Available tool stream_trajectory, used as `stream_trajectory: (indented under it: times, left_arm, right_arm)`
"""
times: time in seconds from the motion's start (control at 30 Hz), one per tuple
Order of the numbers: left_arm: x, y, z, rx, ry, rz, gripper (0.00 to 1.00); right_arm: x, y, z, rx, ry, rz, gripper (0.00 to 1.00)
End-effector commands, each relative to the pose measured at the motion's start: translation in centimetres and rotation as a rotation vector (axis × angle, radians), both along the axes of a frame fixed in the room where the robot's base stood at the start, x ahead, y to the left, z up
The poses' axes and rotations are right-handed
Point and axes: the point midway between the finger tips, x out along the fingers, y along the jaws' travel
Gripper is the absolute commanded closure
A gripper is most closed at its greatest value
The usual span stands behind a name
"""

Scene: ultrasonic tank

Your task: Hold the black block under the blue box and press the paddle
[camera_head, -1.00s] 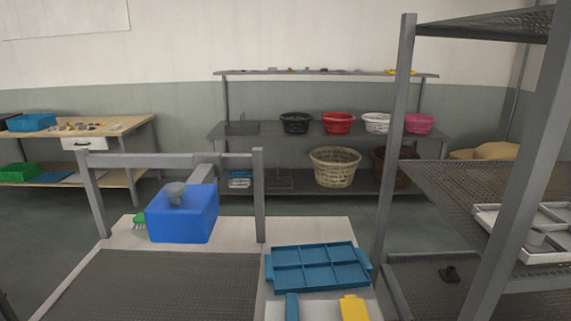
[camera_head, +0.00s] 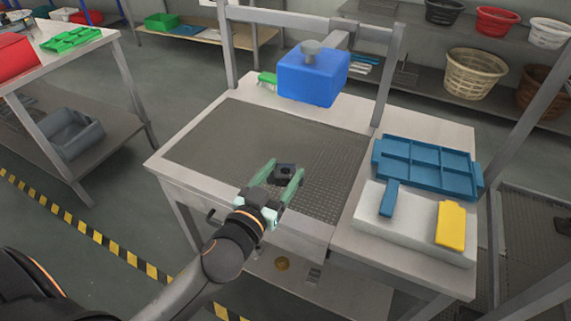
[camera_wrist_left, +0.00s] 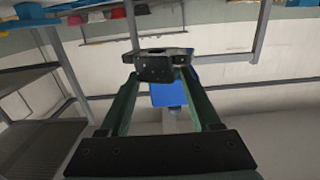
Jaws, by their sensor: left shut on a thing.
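The black block (camera_head: 284,169) is held between the fingertips of my left gripper (camera_head: 286,179), above the front part of the grey mesh worktop. It also shows between the fingers in the left wrist view (camera_wrist_left: 155,69). The blue box (camera_head: 313,77), with a grey knob on top, hangs from the frame at the back of the bench. The block is nearer the front than the box, not under it. A blue flat piece (camera_head: 389,197) and a yellow flat piece (camera_head: 451,225) lie on a white slab; which is the paddle I cannot tell. My right gripper is not visible.
A blue compartment tray (camera_head: 427,165) sits on the bench's right side. A green brush (camera_head: 267,79) lies behind the mesh, left of the box. Grey frame posts (camera_head: 389,75) stand on both sides. The mesh worktop (camera_head: 225,142) is clear.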

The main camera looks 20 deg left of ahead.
Motion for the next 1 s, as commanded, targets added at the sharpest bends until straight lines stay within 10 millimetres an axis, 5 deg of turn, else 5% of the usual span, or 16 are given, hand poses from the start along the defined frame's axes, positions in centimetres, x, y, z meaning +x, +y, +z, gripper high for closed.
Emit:
stream_trajectory:
  times: [0.23,1.0]
  left_arm:
    - [5.0,1.9,-2.4,-0.005,-0.005,0.004,1.00]
    - [11.5,2.5,-3.0,-0.011,-0.006,0.004,1.00]
  right_arm:
    - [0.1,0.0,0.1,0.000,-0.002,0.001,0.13]
    - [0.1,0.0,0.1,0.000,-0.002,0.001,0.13]
